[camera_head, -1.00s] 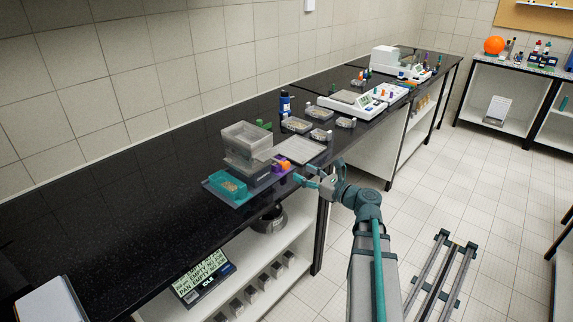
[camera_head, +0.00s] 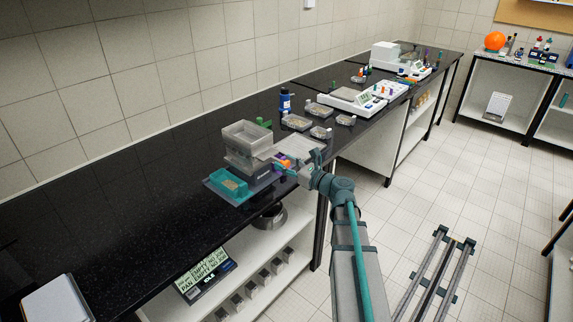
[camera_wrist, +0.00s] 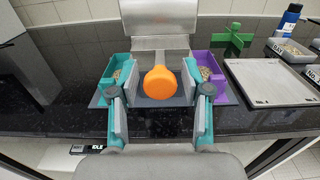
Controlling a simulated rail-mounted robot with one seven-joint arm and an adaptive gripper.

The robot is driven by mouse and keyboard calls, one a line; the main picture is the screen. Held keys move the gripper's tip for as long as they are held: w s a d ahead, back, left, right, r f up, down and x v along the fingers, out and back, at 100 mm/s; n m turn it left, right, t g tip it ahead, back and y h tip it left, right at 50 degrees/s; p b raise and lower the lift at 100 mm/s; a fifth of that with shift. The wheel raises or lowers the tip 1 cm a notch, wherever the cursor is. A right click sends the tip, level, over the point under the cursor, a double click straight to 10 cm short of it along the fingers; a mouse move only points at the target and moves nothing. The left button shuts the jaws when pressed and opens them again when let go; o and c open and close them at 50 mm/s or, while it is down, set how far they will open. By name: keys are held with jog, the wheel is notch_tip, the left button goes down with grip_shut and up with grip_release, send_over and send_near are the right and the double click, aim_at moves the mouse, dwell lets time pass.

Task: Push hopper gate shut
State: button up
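The grey hopper unit (camera_head: 246,140) stands on the bench's front part; its grey body also fills the top middle of the wrist view (camera_wrist: 158,28). A round orange knob (camera_wrist: 160,83) faces me at its front, and it hides what lies straight behind it. I cannot tell how far the gate stands open. My gripper (camera_wrist: 160,108) is open, with its teal-and-grey fingers apart on the left and right of the knob; I cannot tell whether they touch it. In the head view, my gripper (camera_head: 288,169) is at the unit's right-hand side.
A teal bin (camera_wrist: 105,76) and a purple bin (camera_wrist: 217,79), both holding grain, flank the knob. A pale flat tray (camera_wrist: 268,84) lies to the right. Sample dishes (camera_head: 296,122) and a blue bottle (camera_head: 285,102) stand beyond.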

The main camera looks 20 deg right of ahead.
aim_at(264, 152)
grip_shut()
jog(key=x, duration=0.5)
jog(key=shift+w, duration=0.25)
jog(key=shift+s+r, duration=0.1)
jog(key=shift+o, duration=1.6)
grip_release()
jog(key=shift+a, duration=0.15)
